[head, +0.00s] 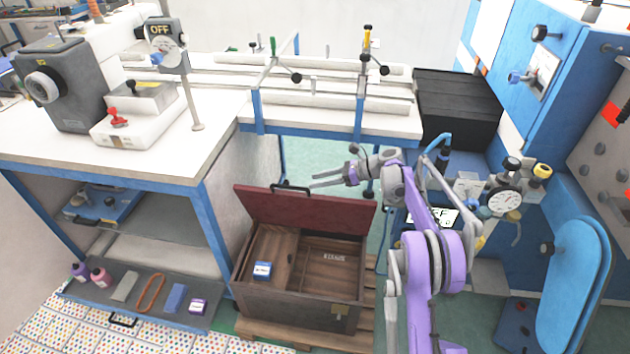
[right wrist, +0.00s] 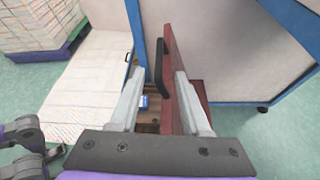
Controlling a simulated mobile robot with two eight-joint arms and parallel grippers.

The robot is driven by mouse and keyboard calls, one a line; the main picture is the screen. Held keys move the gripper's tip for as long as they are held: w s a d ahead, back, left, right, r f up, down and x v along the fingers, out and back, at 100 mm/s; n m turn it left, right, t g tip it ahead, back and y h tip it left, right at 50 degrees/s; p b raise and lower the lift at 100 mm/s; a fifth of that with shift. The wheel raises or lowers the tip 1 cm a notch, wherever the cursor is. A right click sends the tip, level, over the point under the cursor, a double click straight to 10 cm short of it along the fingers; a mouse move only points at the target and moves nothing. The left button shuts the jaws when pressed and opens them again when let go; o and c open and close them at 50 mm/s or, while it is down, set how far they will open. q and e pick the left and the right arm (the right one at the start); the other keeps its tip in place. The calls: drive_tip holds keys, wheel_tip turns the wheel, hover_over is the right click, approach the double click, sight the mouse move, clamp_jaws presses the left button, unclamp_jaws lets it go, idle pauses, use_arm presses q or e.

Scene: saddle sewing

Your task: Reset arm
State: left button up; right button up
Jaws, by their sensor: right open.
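My right gripper (head: 312,180) is open beside the raised dark red lid (head: 300,213) of a wooden chest (head: 300,310). Its fingertips are near the lid's upper edge and black handle (head: 290,188). In the right wrist view, the handle (right wrist: 160,66) and lid (right wrist: 175,45) appear between the spread fingers of the right gripper (right wrist: 159,73), with nothing clamped; the exact gap is unclear. The chest stands open, with a small blue and white box (head: 262,270) in its left compartment.
A white-topped workbench (head: 215,125) with a lower shelf (head: 140,295) of small items stands left. Rails cross the bench (head: 320,122) behind the chest. A blue machine (head: 500,60) with a gauge (head: 505,199) stands right. The chest rests on a wooden pallet (head: 262,333).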

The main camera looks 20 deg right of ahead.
idle(0.3)
drive_tip(key=s+a+r+n+g+h, duration=0.25)
drive_tip(key=s+a+n, duration=0.25)
drive_tip(key=s+a, duration=0.25)
drive_tip(key=s+a+r+n+g+h, duration=0.1)
drive_tip(key=s+a+r+n+h, duration=0.15)
drive_tip(key=s+a+n, duration=0.5)
drive_tip(key=s+f+n+h, duration=0.2)
drive_tip(key=s+n, duration=0.3)
drive_tip(key=s, duration=0.4)
drive_tip(key=s+f+n+t+h, duration=0.15)
drive_tip(key=s+n, duration=0.25)
drive_tip(key=s, duration=0.6)
drive_tip(key=s+f+n+h, duration=0.3)
drive_tip(key=s+n, duration=0.2)
drive_tip(key=s, duration=0.4)
use_arm(q)
wheel_tip(320, 180, up, 16)
drive_tip(key=w+p, duration=0.2)
drive_tip(key=p, duration=1.2)
drive_tip(key=shift+t, duration=0.3)
use_arm(e)
wheel_tip(320, 180, up, 15)
drive_tip(key=w, duration=0.2)
drive_tip(key=shift+w+d+r+m, duration=0.15)
drive_tip(key=shift+w+r+m, duration=0.05)
drive_tip(key=shift+m, duration=0.15)
